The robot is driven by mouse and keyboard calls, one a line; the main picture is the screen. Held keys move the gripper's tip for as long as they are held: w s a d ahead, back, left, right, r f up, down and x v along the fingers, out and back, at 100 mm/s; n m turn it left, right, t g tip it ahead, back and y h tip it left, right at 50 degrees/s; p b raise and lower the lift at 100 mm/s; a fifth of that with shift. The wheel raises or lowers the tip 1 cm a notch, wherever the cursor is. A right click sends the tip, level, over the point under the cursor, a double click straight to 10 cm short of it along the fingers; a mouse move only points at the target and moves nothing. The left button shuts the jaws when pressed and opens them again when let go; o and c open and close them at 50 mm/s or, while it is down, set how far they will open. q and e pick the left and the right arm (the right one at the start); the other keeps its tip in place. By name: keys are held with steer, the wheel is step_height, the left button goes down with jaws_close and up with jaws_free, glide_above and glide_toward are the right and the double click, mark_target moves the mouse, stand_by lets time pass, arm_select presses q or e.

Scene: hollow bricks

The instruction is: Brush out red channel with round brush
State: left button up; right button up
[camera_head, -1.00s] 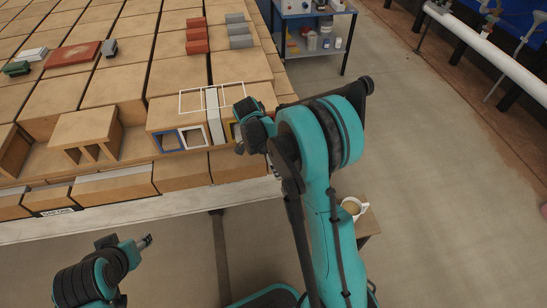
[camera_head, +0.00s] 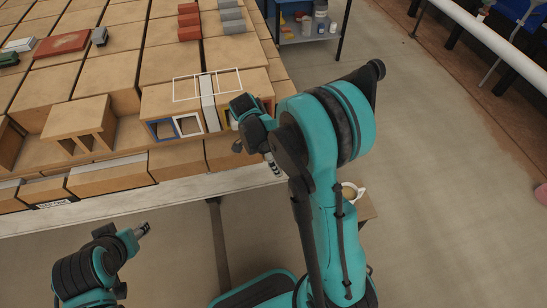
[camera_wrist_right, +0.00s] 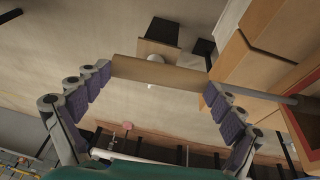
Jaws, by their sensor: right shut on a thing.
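The hollow brick block (camera_head: 222,82) stands at the bench edge, with coloured frames around its front openings. The red-framed channel (camera_head: 268,104) is at its right end, partly behind my right wrist; its red frame also shows at the right of the right wrist view (camera_wrist_right: 288,108). My right gripper (camera_wrist_right: 160,85) is shut on the brush's pale wooden handle (camera_wrist_right: 160,76). The brush's grey rod (camera_wrist_right: 262,95) points at the red opening; its bristle end is hidden, so I cannot tell how deep it reaches. My left gripper (camera_head: 144,228) hangs before the bench, away from the bricks.
Other bricks (camera_head: 78,115) cover the bench (camera_head: 130,198). Red and grey small blocks (camera_head: 190,20) lie farther back. A cup (camera_head: 350,191) on a small stool stands right of my arm. A blue shelf (camera_head: 310,38) with containers is behind.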

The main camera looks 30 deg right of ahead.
steer(key=shift+w+d, duration=0.35)
steer(key=shift+w, duration=1)
steer(key=shift+w+d, duration=0.3)
steer(key=shift+w, duration=1.1)
steer(key=shift+w+d, duration=0.35)
steer(key=shift+w, duration=1)
steer(key=shift+s+a+b, duration=0.1)
steer(key=shift+s+a, duration=0.25)
steer(key=shift+s, duration=1.05)
steer(key=shift+s+a+b, duration=0.1)
steer(key=shift+s+a, duration=0.2)
steer(key=shift+s, duration=1.05)
steer(key=shift+s+a+b, duration=0.1)
steer(key=shift+s+a, duration=0.25)
steer(key=shift+s, duration=1.05)
steer(key=shift+w, duration=0.1)
steer(key=shift+w+d, duration=0.35)
steer(key=shift+w, duration=1)
steer(key=shift+w+d, duration=0.3)
steer(key=shift+w, duration=1.05)
steer(key=shift+w+d, duration=0.35)
steer(key=shift+w, duration=1)
steer(key=shift+s+a, duration=0.3)
steer(key=shift+s, duration=0.9)
steer(key=shift+s+a, duration=0.25)
steer(key=shift+s, duration=0.95)
steer(key=shift+s+a, duration=0.3)
steer(key=shift+s, duration=0.9)
steer(key=shift+s+a, duration=0.15)
steer(key=shift+s, duration=0.5)
